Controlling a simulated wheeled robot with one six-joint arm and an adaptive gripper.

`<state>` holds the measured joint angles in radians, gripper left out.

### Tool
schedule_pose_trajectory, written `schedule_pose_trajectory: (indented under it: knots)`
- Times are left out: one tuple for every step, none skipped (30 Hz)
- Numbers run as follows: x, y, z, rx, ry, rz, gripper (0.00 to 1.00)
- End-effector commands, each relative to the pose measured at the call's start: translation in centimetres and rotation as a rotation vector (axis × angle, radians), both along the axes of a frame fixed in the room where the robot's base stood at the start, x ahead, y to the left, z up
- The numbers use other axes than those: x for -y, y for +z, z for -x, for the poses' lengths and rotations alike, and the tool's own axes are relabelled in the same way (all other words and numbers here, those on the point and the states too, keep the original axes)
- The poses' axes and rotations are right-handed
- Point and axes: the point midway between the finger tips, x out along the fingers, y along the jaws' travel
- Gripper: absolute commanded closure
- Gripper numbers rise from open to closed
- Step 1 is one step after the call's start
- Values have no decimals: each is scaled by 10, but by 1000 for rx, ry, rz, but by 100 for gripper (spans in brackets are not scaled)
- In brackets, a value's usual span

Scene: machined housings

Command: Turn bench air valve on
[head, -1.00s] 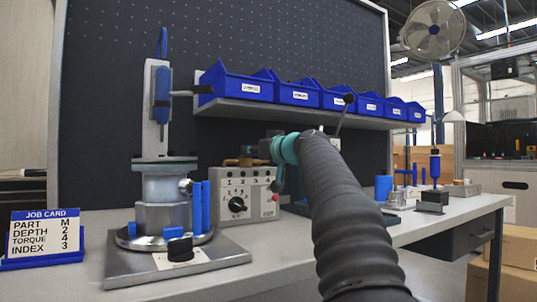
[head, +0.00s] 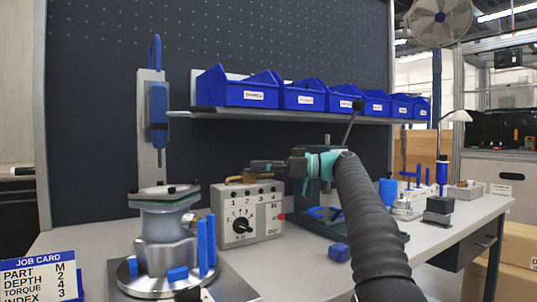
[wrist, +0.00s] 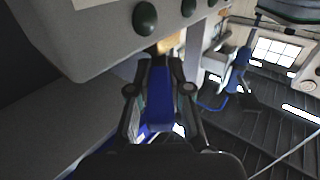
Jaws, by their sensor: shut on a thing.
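A brass pipe fitting (head: 246,177) sits on top of a grey control box (head: 262,216) with a numbered black dial (head: 240,226). My gripper (head: 262,167) reaches left over the top of this box, beside the brass fitting. In the wrist view my gripper (wrist: 158,95) is shut on a blue bar (wrist: 160,100), which looks like a valve lever. The bar lies lengthwise between the two fingers. A grey housing with dark green knobs (wrist: 145,18) is close by in that view. In the head view the gripper hides the blue bar, so its angle cannot be told there.
A metal fixture with blue pins (head: 168,235) stands left of the box. A job card (head: 38,275) is at the front left. A press with a black-knobbed lever (head: 352,120) stands behind my arm. Blue bins (head: 250,90) line the shelf above.

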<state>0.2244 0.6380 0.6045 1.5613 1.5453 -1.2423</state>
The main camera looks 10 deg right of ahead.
Motion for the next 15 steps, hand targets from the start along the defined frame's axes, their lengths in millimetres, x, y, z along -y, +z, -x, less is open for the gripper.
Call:
schedule_pose_trajectory:
  knots:
    - [-1, 3, -1, 0, 11, -1, 100]
    - [-1, 3, -1, 0, 17, -1, 100]
    - [-1, 2, -1, 0, 23, -1, 100]
    - [-1, 2, -1, -1, 28, -1, 100]
    - [-1, 2, -1, -1, 32, -1, 100]
    - [-1, 1, -1, 0, 36, -1, 100]
    - [-1, 1, -1, 0, 38, -1, 100]
    - [-1, 1, -1, 0, 39, -1, 100]
    - [-1, 1, -1, 0, 41, -2, 100]
    - [-2, 0, -1, 0, 41, -2, 100]
    - [-2, 0, -1, 0, 41, -2, 100]
    - [-2, 0, -1, 0, 41, -2, 100]
    - [-2, 0, -1, 0, 41, -2, 100]
    - [-2, 0, -1, 0, 41, -2, 100]
    - [-2, 0, -1, 0, 41, -2, 100]
